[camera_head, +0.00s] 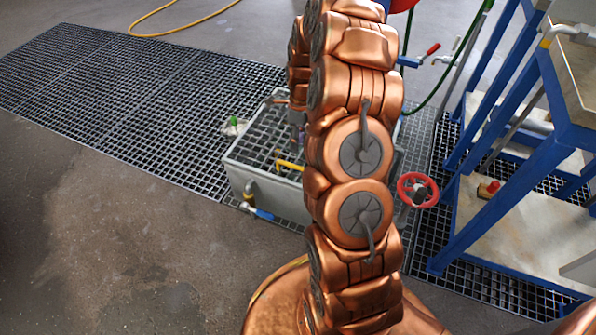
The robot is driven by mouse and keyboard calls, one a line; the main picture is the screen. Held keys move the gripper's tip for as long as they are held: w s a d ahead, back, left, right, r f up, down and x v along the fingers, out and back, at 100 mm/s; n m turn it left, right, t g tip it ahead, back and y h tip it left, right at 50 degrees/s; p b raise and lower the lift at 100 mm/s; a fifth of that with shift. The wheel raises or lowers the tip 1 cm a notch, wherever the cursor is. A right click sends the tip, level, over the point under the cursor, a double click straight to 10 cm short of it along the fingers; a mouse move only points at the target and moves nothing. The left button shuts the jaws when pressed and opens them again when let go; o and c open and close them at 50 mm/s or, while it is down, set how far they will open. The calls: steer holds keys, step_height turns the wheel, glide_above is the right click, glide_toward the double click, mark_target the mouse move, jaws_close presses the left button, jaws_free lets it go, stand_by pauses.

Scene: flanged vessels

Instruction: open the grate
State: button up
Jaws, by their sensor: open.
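A grate (262,133) with square openings covers the top of a grey box (266,196) that stands on the floor. The grate looks flat, but my copper-coloured arm hides its right part. A yellow piece (289,165) shows at the grate's near side, partly behind my arm. My gripper (299,137) is small and partly hidden at the arm's left edge, pointing down over the grate. It is open, and I see nothing held in it. I cannot tell whether its fingertips touch the grate.
Floor grating (130,95) runs from the upper left past the box. A red handwheel (417,190) is right of my arm. A blue frame (500,150) with shelves fills the right side. A yellow hose (180,27) lies at the top. The concrete floor at lower left is clear.

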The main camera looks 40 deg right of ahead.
steer(key=shift+m, duration=0.4)
steer(key=shift+s+a+f+b, duration=0.15)
steer(key=shift+f+b, duration=0.55)
steer(key=shift+f, duration=1.7)
steer(key=shift+s+f+b, duration=0.25)
steer(key=shift+f+b, duration=0.45)
steer(key=shift+f, duration=1.65)
steer(key=shift+c, duration=0.2)
jaws_close()
